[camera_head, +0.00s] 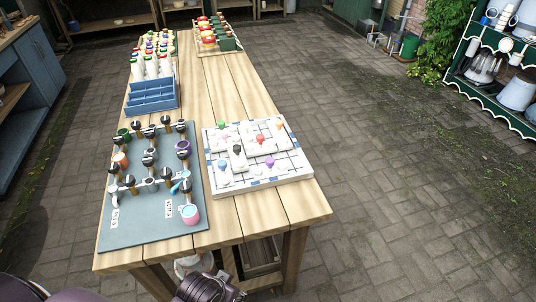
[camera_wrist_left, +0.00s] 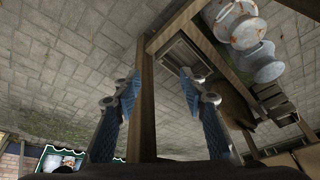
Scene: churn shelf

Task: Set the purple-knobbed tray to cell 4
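A white puzzle board (camera_head: 305,172) with blue squares along its near edge lies on the right side of the table. Low white trays sit on it, each with a coloured knob. The purple knob (camera_head: 270,161) is on a tray toward the board's near right. Cell numbers are too small to read. My left gripper (camera_wrist_left: 158,92) has its two blue-padded fingers wide apart, with nothing held between them; a wooden table leg shows behind them. In the head view, a dark part of my arm shows low, off the table's near edge. My right gripper is not in view.
A grey panel (camera_head: 150,232) with pipes and valves lies left of the board. A blue divided crate (camera_head: 152,103), bottles (camera_head: 150,66) and a wooden tray (camera_head: 205,47) of coloured items stand farther back. Pale rusty pots (camera_wrist_left: 247,32) show in the wrist view.

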